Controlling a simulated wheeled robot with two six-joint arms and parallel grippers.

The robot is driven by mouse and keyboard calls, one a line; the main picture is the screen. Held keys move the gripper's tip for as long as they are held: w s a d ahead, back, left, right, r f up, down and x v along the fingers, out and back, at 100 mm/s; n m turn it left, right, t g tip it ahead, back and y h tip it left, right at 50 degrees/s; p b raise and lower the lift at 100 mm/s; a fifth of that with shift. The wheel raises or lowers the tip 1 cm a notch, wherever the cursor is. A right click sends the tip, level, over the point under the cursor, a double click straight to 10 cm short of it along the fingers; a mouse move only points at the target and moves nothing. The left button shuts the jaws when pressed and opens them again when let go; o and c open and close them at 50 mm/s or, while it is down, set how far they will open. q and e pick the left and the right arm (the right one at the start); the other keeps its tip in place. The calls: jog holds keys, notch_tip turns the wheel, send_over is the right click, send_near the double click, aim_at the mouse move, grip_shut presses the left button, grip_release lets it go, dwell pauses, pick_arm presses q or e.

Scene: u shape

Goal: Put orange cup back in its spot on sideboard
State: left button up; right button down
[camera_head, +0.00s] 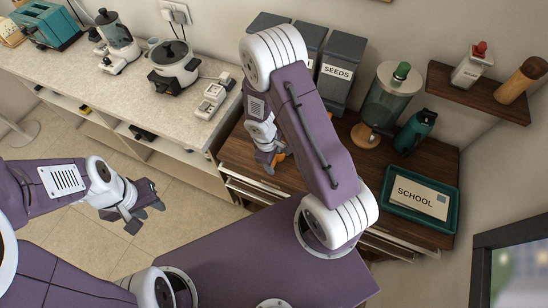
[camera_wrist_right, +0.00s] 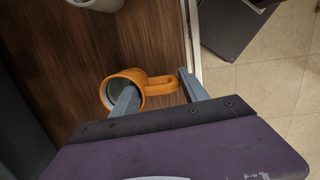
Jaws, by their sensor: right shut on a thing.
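The orange cup (camera_wrist_right: 122,78) is in the right wrist view above or on the brown wood top of the sideboard (camera_wrist_right: 150,35); I cannot tell whether it touches. My right gripper (camera_wrist_right: 158,84) is shut on the cup, one finger at its open mouth and the other beyond its handle. In the head view only a sliver of the cup (camera_head: 281,156) shows beside my right gripper (camera_head: 272,160), near the sideboard's left end (camera_head: 232,148). My left gripper (camera_head: 148,217) is open and empty over the floor.
Dark canisters (camera_head: 342,70), a glass dispenser (camera_head: 390,97), a teal bottle (camera_head: 415,131) and a teal tray (camera_head: 420,232) stand on the sideboard. A light rounded object (camera_wrist_right: 97,3) is near the cup. A pale counter (camera_head: 130,95) with appliances adjoins at left.

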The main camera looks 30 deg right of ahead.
jog(key=shift+f, duration=0.1)
jog(key=c, duration=0.6)
grip_release()
